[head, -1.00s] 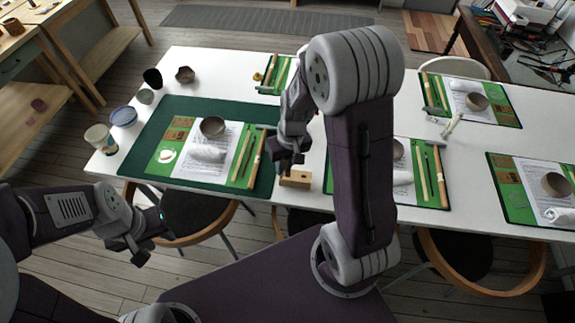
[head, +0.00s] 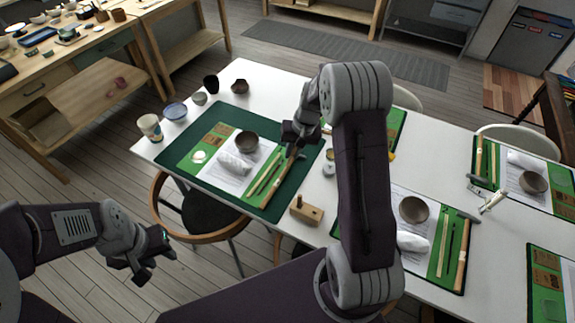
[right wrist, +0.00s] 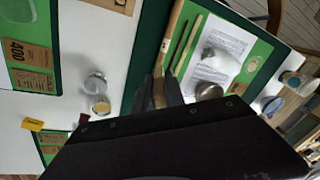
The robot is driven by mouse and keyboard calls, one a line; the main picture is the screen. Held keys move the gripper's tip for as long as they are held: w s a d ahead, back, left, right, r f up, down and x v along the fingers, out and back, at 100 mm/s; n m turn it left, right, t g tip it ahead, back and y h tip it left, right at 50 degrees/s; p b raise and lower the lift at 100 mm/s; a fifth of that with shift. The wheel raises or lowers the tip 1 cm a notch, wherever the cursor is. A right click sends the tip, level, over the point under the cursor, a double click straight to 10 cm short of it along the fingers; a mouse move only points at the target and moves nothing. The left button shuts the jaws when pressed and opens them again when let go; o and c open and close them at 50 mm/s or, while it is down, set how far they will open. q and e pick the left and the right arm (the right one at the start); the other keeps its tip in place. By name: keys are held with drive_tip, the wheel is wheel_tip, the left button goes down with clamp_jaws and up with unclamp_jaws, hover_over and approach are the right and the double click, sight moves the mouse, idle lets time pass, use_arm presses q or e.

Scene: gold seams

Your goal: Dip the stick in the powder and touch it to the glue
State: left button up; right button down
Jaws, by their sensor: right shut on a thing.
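My right gripper (head: 296,145) is low over the right edge of the dark green mat (head: 170,157), at the far end of its sticks. It is shut on the wide light wooden stick (head: 283,176), which also shows in the right wrist view (right wrist: 172,35). Thinner sticks (head: 265,173) lie beside it. A small jar with gold-coloured contents (right wrist: 102,106) stands off the mat. A small white round patch (head: 198,157) is at the mat's left; I cannot tell whether it is the glue. My left gripper (head: 153,266) is open and empty, off the table at left.
A bowl (head: 247,141) and a white roll (head: 235,164) lie on the mat's sheet. A wooden block (head: 306,212) stands at the white table's front edge. Cups and bowls (head: 175,110) line the left edge. Another set mat (head: 413,209) lies to the right.

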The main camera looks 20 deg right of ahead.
drive_tip(key=w+d+m+p, duration=0.1)
drive_tip(key=d+m+p, duration=0.1)
drive_tip(key=d, duration=0.8)
drive_tip(key=w+d+f+m+t+h+p, duration=0.1)
drive_tip(key=d+m, duration=0.3)
drive_tip(key=d, duration=0.6)
drive_tip(key=shift+w+d+p, duration=0.2)
drive_tip(key=shift+w+p, duration=0.3)
drive_tip(key=shift+p, duration=0.2)
drive_tip(key=shift+f, duration=0.1)
drive_tip(key=shift+f+b, duration=2.55)
drive_tip(key=shift+f, duration=0.8)
drive_tip(key=shift+f, duration=0.3)
wheel_tip(320, 180, up, 7)
drive_tip(key=p, duration=0.4)
drive_tip(key=shift+p, duration=0.35)
